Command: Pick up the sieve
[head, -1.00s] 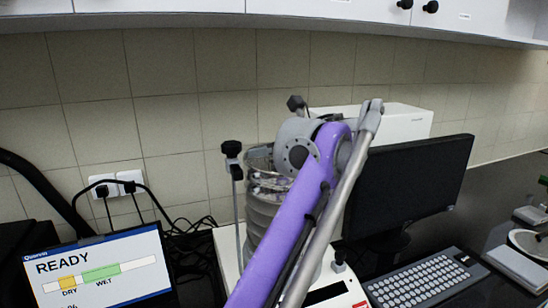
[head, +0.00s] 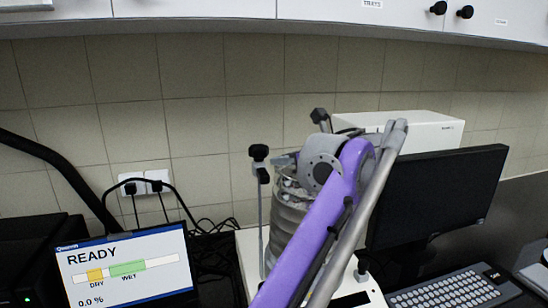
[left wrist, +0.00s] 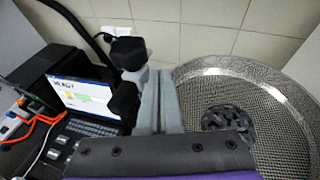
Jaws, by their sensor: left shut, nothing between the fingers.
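The sieve (left wrist: 283,125) is a round metal pan with a mesh floor and a bright rim, at the right in the left wrist view. A dark round piece (left wrist: 226,118) shows over its mesh. In the head view the sieve stack (head: 284,218) stands on the white shaker, partly hidden behind my purple left arm. My left gripper (left wrist: 158,98) has its grey fingers shut and empty, beside the left part of the sieve rim. I cannot tell whether they touch it. My right gripper is in neither view.
A black-knobbed clamp post (head: 260,195) stands left of the stack, close to my left gripper. A screen (head: 125,268) reading READY is at the left. A dark monitor (head: 440,195) and a keyboard (head: 455,292) are at the right. Cabinets hang above.

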